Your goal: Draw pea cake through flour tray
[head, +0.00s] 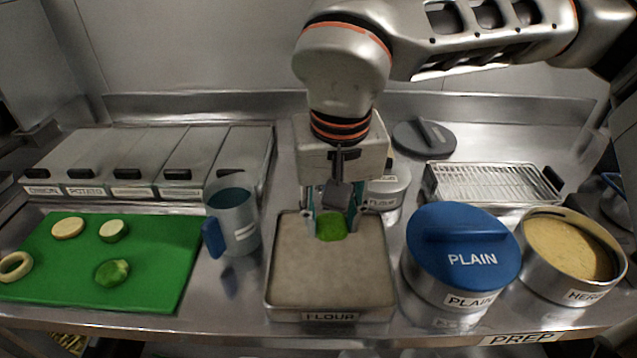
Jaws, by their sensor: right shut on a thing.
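The flour tray (283,316) stands at the front middle of the steel counter, labelled FLOUR and filled with a flat pale layer. My right gripper (333,225) points down over the back part of the tray. It is shut on the green pea cake (331,229), which sits between its fingertips at or just above the flour; I cannot tell whether it touches. The upper part of the cake is hidden by the gripper. My left gripper is not in view.
A jug (233,218) stands close left of the tray, beside a green board (160,262) with several food pieces. A blue-lidded PLAIN tub (462,245) stands close right, then an open HERB tub (570,250). A wire rack (493,183) lies behind.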

